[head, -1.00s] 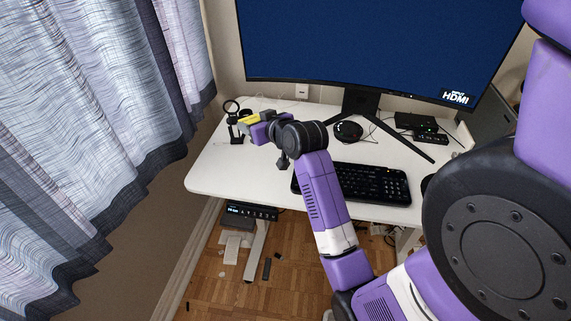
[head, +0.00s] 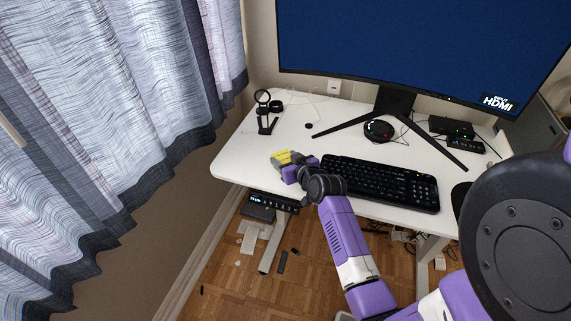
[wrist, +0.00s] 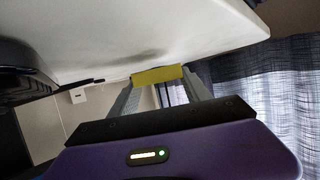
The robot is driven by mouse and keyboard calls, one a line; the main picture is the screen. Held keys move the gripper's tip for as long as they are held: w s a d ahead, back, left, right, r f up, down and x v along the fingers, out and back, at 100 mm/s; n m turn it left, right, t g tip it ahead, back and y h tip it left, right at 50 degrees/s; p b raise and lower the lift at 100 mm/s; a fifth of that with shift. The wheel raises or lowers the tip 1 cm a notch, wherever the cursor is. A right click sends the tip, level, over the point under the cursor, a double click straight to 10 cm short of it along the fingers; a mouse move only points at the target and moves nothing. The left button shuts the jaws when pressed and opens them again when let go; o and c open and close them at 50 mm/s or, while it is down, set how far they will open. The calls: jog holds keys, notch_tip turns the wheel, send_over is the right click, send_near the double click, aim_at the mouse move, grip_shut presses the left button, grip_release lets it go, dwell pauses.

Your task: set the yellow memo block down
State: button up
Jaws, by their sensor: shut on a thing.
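The yellow memo block (head: 283,157) is held at the end of my arm, over the front left part of the white desk (head: 240,152). My gripper (head: 285,160) is shut on it. In the wrist view the yellow block (wrist: 157,75) sits between the two grey fingers of my gripper (wrist: 158,82), with the white desk top (wrist: 130,45) close by it. I cannot tell whether the block touches the desk.
A black stand with a ring (head: 265,112) stands at the back left of the desk. A black keyboard (head: 380,181) lies right of my gripper. A monitor on a V-shaped stand (head: 395,101) and a round black device (head: 379,130) are behind. The desk's left part is clear.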

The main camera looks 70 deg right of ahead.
jog(key=shift+f, duration=0.9)
jog(key=shift+f, duration=0.15)
jog(key=o, duration=1.4)
jog(key=shift+c, duration=0.2)
